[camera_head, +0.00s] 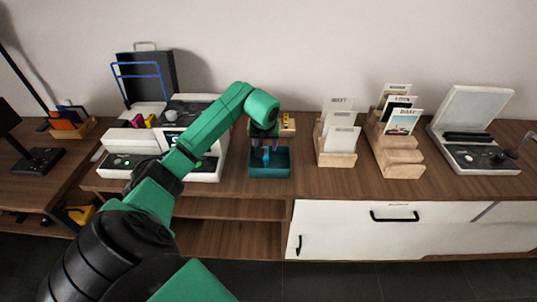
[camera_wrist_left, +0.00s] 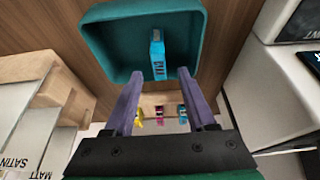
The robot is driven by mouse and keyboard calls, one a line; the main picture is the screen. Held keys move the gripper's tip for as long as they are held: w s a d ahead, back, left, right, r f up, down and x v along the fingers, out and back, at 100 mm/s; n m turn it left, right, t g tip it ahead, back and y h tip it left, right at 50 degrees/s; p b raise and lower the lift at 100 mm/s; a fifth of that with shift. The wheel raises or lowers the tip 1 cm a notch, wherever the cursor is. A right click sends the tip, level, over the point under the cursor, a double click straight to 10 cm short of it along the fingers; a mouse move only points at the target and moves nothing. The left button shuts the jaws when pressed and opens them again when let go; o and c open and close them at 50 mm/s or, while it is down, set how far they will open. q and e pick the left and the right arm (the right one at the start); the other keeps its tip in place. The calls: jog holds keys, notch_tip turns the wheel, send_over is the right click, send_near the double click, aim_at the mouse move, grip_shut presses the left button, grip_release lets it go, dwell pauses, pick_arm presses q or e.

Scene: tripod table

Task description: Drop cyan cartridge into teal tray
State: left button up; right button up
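The teal tray (camera_head: 283,172) sits on the wooden tabletop near its front edge; it fills the upper middle of the left wrist view (camera_wrist_left: 105,40). The cyan cartridge (camera_wrist_left: 157,55) stands out against the tray's inside, just past my left fingertips and apart from both. It also shows in the head view (camera_head: 266,154), within the tray's outline. I cannot tell whether it touches the tray floor. My left gripper (camera_wrist_left: 159,72) is open above the tray; in the head view (camera_head: 264,143) its fingers are small and partly hidden by the arm. My right gripper is not in view.
A wooden rack (camera_head: 290,130) with a yellow cartridge (camera_head: 287,120) stands behind the tray. A white printer (camera_head: 118,160) is left of it. Wooden card holders (camera_head: 338,158) stand to the right. A white device (camera_head: 480,150) is at far right.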

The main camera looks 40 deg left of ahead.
pick_arm(q)
jog(key=v, duration=1.4)
jog(key=shift+r+b, duration=0.2)
jog(key=shift+b, duration=0.2)
jog(key=shift+d, duration=0.2)
